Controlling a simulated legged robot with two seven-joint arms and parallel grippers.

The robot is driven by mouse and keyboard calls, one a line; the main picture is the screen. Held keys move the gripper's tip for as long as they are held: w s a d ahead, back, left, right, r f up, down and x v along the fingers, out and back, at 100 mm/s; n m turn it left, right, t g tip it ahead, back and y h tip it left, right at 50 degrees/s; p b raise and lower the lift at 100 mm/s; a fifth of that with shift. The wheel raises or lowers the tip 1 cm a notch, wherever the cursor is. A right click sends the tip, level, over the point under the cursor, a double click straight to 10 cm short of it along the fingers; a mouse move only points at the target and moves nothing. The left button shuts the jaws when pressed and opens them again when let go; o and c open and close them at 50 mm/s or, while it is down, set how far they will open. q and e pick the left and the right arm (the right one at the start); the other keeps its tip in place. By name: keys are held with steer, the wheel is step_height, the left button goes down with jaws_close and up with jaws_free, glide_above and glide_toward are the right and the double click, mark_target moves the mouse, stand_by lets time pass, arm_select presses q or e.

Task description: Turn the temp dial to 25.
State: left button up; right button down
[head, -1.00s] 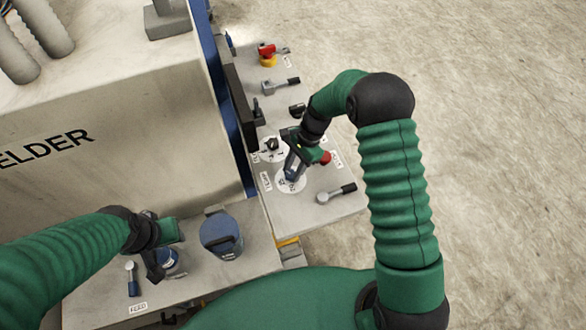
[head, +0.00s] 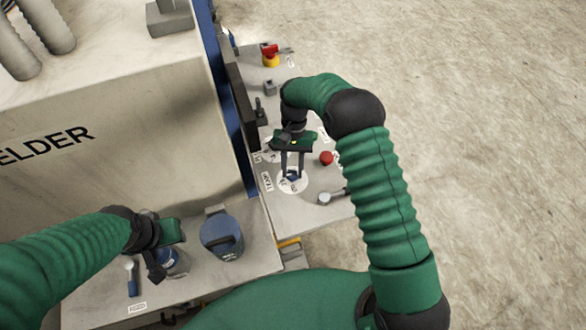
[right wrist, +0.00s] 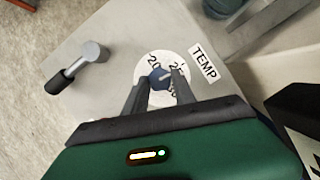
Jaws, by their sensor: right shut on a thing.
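The temp dial (head: 293,181) has a small blue knob on a white numbered disc, on the grey panel right of the welder. In the right wrist view the dial's blue knob (right wrist: 160,77) sits between my fingers, beside the printed TEMP label (right wrist: 204,62). The numbers 20 and 25 show on the far side of the disc; the knob's exact pointing is too small to tell. My right gripper (head: 292,173) points down and is shut on the knob. My left gripper (head: 160,262) is at the lower left by a blue round part (head: 172,264); its jaws are unclear.
A red button (head: 326,158) and a lever (head: 334,196) stand close right of the dial. A red and yellow emergency stop (head: 270,54) is at the panel's far end. A blue canister (head: 221,236) stands on the lower ledge. Open floor lies to the right.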

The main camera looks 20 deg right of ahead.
steer(key=shift+w+n, duration=0.1)
steer(key=shift+n, duration=0.5)
steer(key=shift+a+h, duration=0.1)
steer(key=shift+h, duration=0.2)
steer(key=c, duration=1)
jaws_free()
steer(key=shift+c, duration=0.2)
steer(key=b+v, duration=0.1)
steer(key=v, duration=1.6)
steer(key=shift+w+f, duration=0.15)
steer(key=shift+w, duration=0.05)
